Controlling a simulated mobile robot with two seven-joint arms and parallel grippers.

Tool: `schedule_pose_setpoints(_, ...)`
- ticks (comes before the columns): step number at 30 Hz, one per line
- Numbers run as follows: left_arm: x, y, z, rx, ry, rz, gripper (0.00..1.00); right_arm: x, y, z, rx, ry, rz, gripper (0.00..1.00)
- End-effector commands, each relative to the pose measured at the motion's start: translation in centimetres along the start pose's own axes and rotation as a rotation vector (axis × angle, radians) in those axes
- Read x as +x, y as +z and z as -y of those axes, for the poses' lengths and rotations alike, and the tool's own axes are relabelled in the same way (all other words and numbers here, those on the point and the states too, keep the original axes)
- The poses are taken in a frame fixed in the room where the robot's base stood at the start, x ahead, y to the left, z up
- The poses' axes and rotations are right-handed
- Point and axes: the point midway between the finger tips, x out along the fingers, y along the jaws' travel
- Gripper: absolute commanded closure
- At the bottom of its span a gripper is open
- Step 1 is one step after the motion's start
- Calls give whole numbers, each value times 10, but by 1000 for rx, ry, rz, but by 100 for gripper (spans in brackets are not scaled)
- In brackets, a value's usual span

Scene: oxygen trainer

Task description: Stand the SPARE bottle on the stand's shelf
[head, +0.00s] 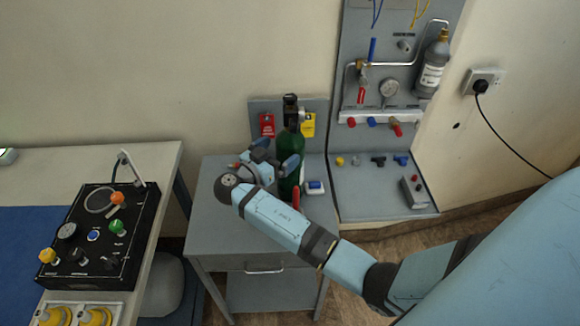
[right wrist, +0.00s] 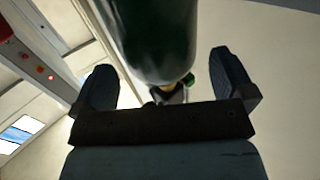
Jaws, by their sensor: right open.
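A green bottle (head: 289,150) with a dark valve on top stands upright on the top of a grey stand (head: 222,222). No SPARE label can be read on it. My right gripper (head: 277,160) is at the bottle's side, partly covering it. In the right wrist view the green bottle (right wrist: 158,35) lies between the two spread fingers of the right gripper (right wrist: 164,72), with gaps on both sides. The stand's lower shelf (head: 265,292) shows below its drawer and looks bare. My left gripper is not in view.
Red and yellow tags (head: 308,124) hang on the backboard behind the bottle. A small white-and-blue device (head: 314,187) sits at its right. A grey bottle (head: 433,65) hangs on the wall panel. A black control box (head: 95,240) lies on the left table.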

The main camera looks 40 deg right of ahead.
Motion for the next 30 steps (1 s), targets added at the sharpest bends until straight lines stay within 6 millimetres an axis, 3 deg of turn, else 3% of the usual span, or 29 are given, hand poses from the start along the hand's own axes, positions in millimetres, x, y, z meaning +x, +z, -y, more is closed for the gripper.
schedule_pose_setpoints(6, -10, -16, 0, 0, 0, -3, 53, 34, -4, -1, -1, 1, -2, 0)
schedule_pose_setpoints(14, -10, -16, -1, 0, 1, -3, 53, 38, -1, -1, 0, 0, 0, 0)
schedule_pose_setpoints(27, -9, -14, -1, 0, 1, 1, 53, 39, -5, 0, 6, 0, -4, 99)
schedule_pose_setpoints(30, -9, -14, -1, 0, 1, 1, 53, 39, -5, 0, 6, 0, -4, 99)
